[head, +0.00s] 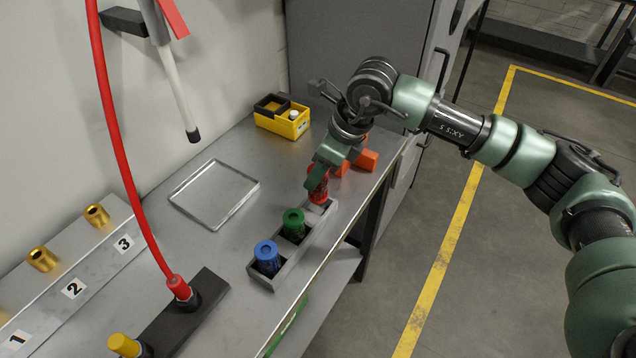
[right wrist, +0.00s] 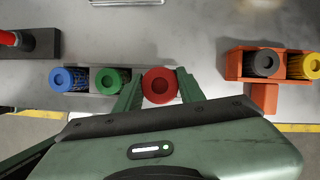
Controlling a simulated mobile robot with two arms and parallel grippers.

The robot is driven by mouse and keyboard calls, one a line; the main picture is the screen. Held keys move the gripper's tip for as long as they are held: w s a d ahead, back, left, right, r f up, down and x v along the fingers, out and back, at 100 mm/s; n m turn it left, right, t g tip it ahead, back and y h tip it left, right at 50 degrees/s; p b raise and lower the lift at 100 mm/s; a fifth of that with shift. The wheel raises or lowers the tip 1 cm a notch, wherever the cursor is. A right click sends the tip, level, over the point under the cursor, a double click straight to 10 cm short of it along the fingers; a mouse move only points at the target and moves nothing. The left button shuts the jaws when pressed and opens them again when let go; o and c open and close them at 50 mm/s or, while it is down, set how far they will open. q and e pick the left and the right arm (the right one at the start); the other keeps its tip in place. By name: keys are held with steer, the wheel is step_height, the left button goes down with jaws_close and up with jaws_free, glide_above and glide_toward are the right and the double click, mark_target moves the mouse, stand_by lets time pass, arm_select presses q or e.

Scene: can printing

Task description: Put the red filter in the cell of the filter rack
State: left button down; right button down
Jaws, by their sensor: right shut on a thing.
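The red filter (head: 318,189) is held by my right gripper (head: 322,178) at the far end of the grey filter rack (head: 288,266). In the right wrist view the red filter (right wrist: 159,85) sits between the two green fingers (right wrist: 158,92). The filter is upright, over or in the rack's end cell; how deep it sits I cannot tell. The green filter (head: 294,225) stands in the middle cell and the blue filter (head: 267,257) in the near cell. My left gripper is not in view.
An orange rack (right wrist: 238,65) with a black filter (right wrist: 263,62) and a yellow filter (right wrist: 304,66) stands beyond my right gripper. A yellow box (head: 283,121), a metal tray frame (head: 214,194) and a red hose (head: 118,160) are on the left side. The table's front edge runs close by the rack.

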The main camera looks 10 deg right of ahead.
mark_target(318, 189)
step_height(318, 189, down, 5)
steer(key=shift+r+p, duration=0.1)
steer(key=shift+p, duration=0.5)
steer(key=shift+f, duration=0.3)
steer(key=shift+f, duration=0.1)
steer(key=shift+f, duration=0.1)
steer(key=c, duration=0.9)
jaws_free()
steer(key=shift+o, duration=0.2)
